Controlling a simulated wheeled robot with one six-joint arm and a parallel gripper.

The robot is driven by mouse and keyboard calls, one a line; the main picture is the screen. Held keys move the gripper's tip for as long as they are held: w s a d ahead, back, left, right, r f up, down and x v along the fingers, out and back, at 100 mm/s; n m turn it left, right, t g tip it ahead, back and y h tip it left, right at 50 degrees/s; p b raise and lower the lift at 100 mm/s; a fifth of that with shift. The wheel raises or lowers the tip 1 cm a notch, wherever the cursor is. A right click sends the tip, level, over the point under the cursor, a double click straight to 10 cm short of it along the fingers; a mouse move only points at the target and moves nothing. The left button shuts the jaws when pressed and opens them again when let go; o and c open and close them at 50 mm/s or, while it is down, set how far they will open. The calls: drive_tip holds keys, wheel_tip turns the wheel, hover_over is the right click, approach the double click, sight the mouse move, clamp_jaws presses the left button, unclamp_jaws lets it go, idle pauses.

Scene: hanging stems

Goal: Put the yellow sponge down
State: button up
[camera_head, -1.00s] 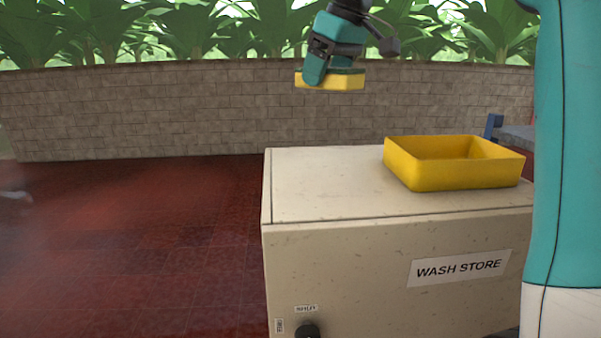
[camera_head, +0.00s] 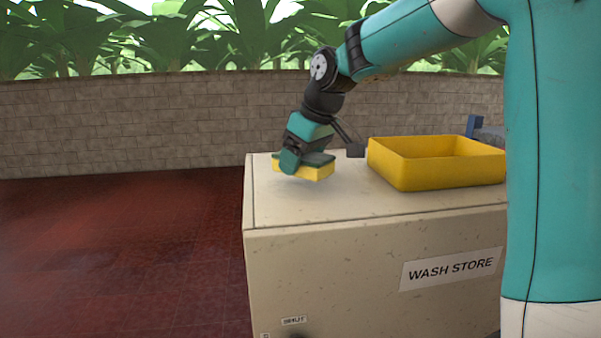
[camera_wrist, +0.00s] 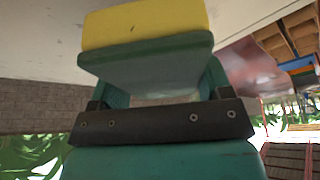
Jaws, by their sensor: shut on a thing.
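The yellow sponge (camera_head: 312,172) has a green layer on its upper side. My gripper (camera_head: 303,164) is shut on it, just over the left part of the cream cabinet top (camera_head: 300,205). A soft shadow lies under the sponge; I cannot tell whether it touches the top. In the wrist view the sponge's yellow face (camera_wrist: 145,22) and green layer show between the fingers, with the pale cabinet top beyond.
A yellow tray (camera_head: 435,178) stands on the cabinet, right of the sponge. The cabinet front bears a WASH STORE label (camera_head: 451,268). A brick wall (camera_head: 150,120) stands behind.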

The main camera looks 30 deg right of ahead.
sight(301, 174)
drive_tip(key=shift+f, duration=1.6)
drive_tip(key=shift+f, duration=0.2)
drive_tip(key=o, duration=0.9)
drive_tip(key=shift+r, duration=0.15)
drive_tip(key=shift+r, duration=0.2)
drive_tip(key=b+v, duration=0.1)
drive_tip(key=v, duration=1)
drive_tip(key=shift+s+r, duration=0.15)
drive_tip(key=shift+r, duration=0.25)
